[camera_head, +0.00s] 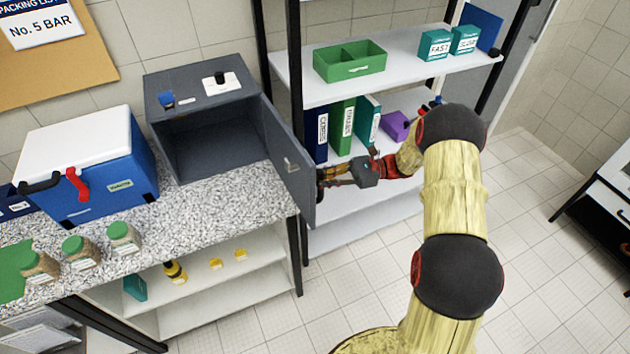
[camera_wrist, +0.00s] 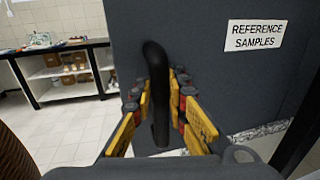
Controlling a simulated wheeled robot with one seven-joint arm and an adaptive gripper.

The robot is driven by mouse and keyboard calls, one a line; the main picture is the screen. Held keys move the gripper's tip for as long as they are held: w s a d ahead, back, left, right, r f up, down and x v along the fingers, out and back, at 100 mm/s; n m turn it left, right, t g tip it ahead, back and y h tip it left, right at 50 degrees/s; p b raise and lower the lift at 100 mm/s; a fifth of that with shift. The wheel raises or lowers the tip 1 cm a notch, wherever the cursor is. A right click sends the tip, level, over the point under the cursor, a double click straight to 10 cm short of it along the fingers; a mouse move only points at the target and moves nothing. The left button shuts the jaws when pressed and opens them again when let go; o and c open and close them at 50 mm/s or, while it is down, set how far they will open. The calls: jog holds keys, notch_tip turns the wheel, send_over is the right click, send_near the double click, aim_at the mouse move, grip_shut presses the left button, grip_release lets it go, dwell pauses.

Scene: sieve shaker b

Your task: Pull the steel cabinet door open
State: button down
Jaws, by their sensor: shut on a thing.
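The grey steel cabinet (camera_head: 165,92) stands on the speckled counter. Its door (camera_head: 284,150) is swung wide open to the right, and the dark inside looks empty. In the wrist view, the outer face of the door (camera_wrist: 210,85) fills the middle and right, with a "REFERENCE SAMPLES" label (camera_wrist: 255,35). A black upright bar handle (camera_wrist: 157,75) stands out from it. My gripper (camera_wrist: 160,92) is shut on this handle, with its yellow fingers on both sides. In the head view, my gripper (camera_head: 326,178) is beyond the door's free edge, and the door hides the handle.
A blue cooler with a white lid (camera_head: 85,170) and several green-lidded jars (camera_head: 80,250) stand on the counter (camera_head: 215,222) to the left. A shelf rack (camera_head: 400,70) with binders (camera_head: 343,127) and a green bin (camera_head: 350,60) stands close behind my gripper. Tiled floor (camera_head: 530,290) is clear at the right.

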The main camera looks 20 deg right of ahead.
jog(key=shift+s+d+f+g, duration=0.1)
jog(key=shift+d+f+g, duration=0.15)
jog(key=shift+g, duration=0.05)
jog(key=c, duration=2.2)
grip_release()
jog(key=shift+c, duration=0.2)
jog(key=shift+o, duration=0.9)
jog(key=shift+d+r, duration=0.1)
jog(key=shift+r, duration=0.05)
jog(key=d, duration=1.2)
jog(key=shift+s, duration=0.2)
